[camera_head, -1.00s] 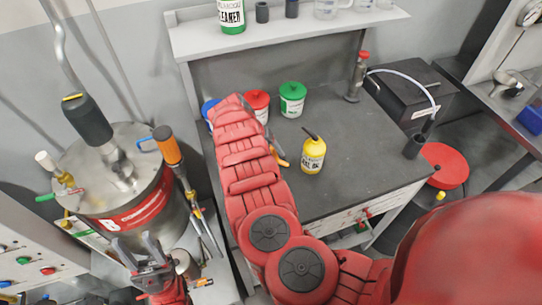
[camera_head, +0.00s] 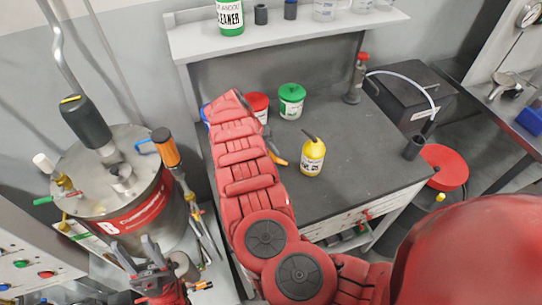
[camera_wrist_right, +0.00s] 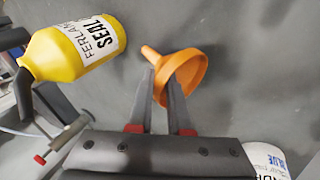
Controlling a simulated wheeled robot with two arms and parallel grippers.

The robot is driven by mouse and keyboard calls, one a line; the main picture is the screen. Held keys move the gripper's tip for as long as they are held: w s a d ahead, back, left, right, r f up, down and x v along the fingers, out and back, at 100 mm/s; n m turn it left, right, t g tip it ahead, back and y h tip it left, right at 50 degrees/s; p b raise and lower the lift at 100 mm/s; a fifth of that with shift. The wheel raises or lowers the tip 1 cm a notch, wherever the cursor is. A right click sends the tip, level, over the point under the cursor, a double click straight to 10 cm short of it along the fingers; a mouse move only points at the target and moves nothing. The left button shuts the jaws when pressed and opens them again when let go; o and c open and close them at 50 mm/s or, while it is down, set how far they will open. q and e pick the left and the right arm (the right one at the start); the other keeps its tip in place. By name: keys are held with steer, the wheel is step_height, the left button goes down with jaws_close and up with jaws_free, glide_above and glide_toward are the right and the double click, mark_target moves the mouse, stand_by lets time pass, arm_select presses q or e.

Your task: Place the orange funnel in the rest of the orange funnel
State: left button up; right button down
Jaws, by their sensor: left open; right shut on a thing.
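The orange funnel (camera_wrist_right: 186,62) shows in the right wrist view, tilted with its narrow spout to the left. My right gripper (camera_wrist_right: 160,88) is shut on its rim. The grey bench top is close behind; I cannot tell whether the funnel touches it. In the head view only a small orange piece of the funnel (camera_head: 279,160) shows beside my red right arm, which hides the gripper. My left gripper (camera_head: 138,255) is open and empty at the lower left, in front of the steel drum. I cannot make out the funnel's rest.
Red (camera_head: 257,104) and green (camera_head: 291,100) lidded cans stand behind, with a blue one (camera_head: 205,112) mostly hidden by my arm. The steel drum (camera_head: 130,205) is at left.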

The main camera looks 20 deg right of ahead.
step_height(320, 180, up, 9)
steer(key=shift+d+f+b, duration=0.1)
steer(key=shift+f+b, duration=0.1)
steer(key=shift+b, duration=0.95)
steer(key=w+a+r+n+t+b, duration=0.1)
steer(key=w+a+r+n+b, duration=0.1)
steer(key=r, duration=0.3)
steer(key=shift+a+r+n, duration=0.3)
steer(key=shift+a+n, duration=0.2)
steer(key=shift+n, duration=0.2)
steer(key=shift+d+f+t, duration=0.1)
steer(key=shift+d+t, duration=0.05)
steer(key=shift+t, duration=0.15)
